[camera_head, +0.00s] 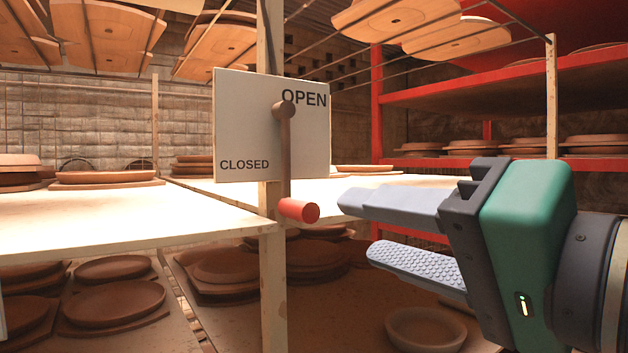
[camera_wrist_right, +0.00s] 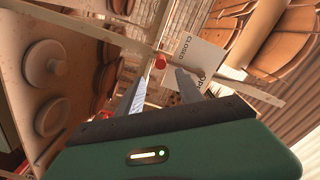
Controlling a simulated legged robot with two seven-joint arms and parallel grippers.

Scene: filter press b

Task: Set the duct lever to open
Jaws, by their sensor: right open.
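The duct lever (camera_head: 285,155) is a brown bar on a white sign plate (camera_head: 240,125) marked OPEN at upper right and CLOSED at lower left. The lever hangs straight down from its pivot near the plate's top, with a red knob (camera_head: 298,211) at its lower end, below the plate. My right gripper (camera_head: 355,228) is open and empty, just right of the knob and apart from it. In the right wrist view the red knob (camera_wrist_right: 160,62) shows beyond and between the two fingers (camera_wrist_right: 158,85), with the plate (camera_wrist_right: 200,62) behind. My left gripper is not in view.
The plate is fixed to a wooden post (camera_head: 272,290). White shelf boards (camera_head: 130,220) lie left and right behind it. Clay plates and bowls (camera_head: 115,305) sit on shelves above and below. A red rack (camera_head: 480,95) stands at the back right.

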